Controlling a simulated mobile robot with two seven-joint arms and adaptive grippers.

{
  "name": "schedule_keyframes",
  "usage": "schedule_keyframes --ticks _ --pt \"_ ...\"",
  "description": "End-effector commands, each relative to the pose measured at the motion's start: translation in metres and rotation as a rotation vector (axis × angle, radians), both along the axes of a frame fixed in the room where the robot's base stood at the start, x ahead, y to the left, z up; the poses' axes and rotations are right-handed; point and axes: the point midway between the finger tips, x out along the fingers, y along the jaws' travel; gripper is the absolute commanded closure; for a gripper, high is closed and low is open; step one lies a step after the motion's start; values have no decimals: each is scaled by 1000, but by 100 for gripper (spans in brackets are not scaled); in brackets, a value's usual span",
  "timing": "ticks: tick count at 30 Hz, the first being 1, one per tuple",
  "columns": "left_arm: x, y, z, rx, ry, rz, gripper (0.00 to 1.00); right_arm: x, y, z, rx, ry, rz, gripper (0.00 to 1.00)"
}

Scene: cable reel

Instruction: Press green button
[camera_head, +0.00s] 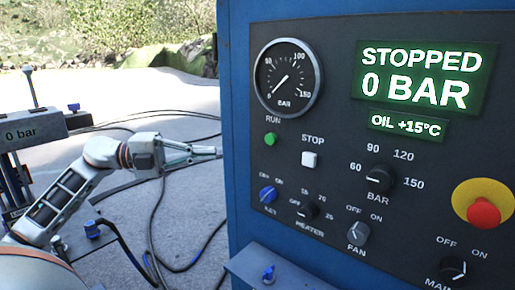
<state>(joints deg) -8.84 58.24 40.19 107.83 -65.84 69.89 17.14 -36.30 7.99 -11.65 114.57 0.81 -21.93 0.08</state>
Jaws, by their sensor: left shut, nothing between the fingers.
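The green button (270,139) sits on the dark control panel (330,135), under the label RUN and below the pressure gauge. My left gripper (219,152) is shut and empty. Its fingertips point right, toward the panel, and appear at the panel's left edge, left of and slightly lower than the green button. A gap shows between the fingertips and the button in the picture; the depth between them is hard to judge. The display (420,76) reads STOPPED, 0 BAR. My right gripper is not in view.
A white STOP button (309,160) is right of the green one. Below are a blue key switch (267,195) and several black knobs. A red emergency button (483,213) is at the right. A blue ledge (290,272) juts out below. Black cables lie on the ground.

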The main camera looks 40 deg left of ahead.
Motion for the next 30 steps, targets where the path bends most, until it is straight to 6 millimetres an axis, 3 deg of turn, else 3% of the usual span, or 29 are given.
schedule_keyframes --ticks 8,24,30 --pt "10 -12 1 -1 -1 -2 100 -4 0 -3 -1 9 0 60" --pt "65 -77 3 -2 -4 -2 100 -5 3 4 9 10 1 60" --pt "86 -78 2 -4 -2 1 100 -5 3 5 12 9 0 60"
